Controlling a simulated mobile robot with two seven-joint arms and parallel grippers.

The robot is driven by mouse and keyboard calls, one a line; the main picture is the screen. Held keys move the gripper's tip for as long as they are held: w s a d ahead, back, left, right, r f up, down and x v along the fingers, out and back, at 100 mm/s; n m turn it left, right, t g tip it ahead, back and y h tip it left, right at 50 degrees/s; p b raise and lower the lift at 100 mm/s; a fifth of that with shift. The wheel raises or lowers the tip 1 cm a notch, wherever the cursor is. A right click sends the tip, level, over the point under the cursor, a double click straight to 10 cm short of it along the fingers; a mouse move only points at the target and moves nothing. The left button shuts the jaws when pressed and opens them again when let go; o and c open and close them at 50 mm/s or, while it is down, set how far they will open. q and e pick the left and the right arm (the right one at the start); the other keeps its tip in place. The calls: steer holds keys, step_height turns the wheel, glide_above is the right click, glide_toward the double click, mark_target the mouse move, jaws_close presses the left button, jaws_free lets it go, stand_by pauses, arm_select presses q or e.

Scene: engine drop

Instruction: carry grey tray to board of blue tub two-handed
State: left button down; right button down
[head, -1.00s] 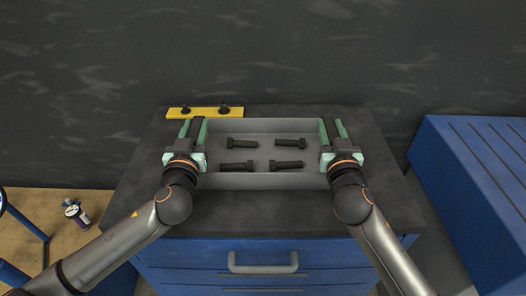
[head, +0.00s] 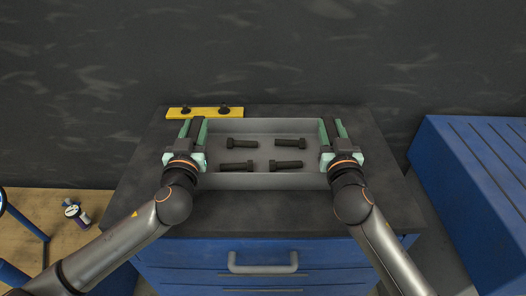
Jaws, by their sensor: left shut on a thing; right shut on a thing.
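The grey tray (head: 265,181) is on or just above the dark top of a blue drawer cabinet; I cannot tell if it touches. Several dark bolts lie in it, one of them at the upper right (head: 290,142). My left gripper (head: 194,130) is shut on the tray's left end. My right gripper (head: 333,130) is shut on its right end. The fingers cover parts of both end walls. The blue tub and its board are not clearly identifiable in view.
A yellow strip with dark knobs (head: 205,112) lies behind the tray at the left. The cabinet top (head: 265,212) is clear in front. A blue ribbed unit (head: 480,170) stands at the right. A dark wall rises behind.

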arm_select(q)
steer(key=shift+w+r, duration=0.1)
steer(key=shift+r, duration=0.3)
arm_select(e)
steer(key=shift+w+r, duration=0.15)
steer(key=shift+r, duration=0.3)
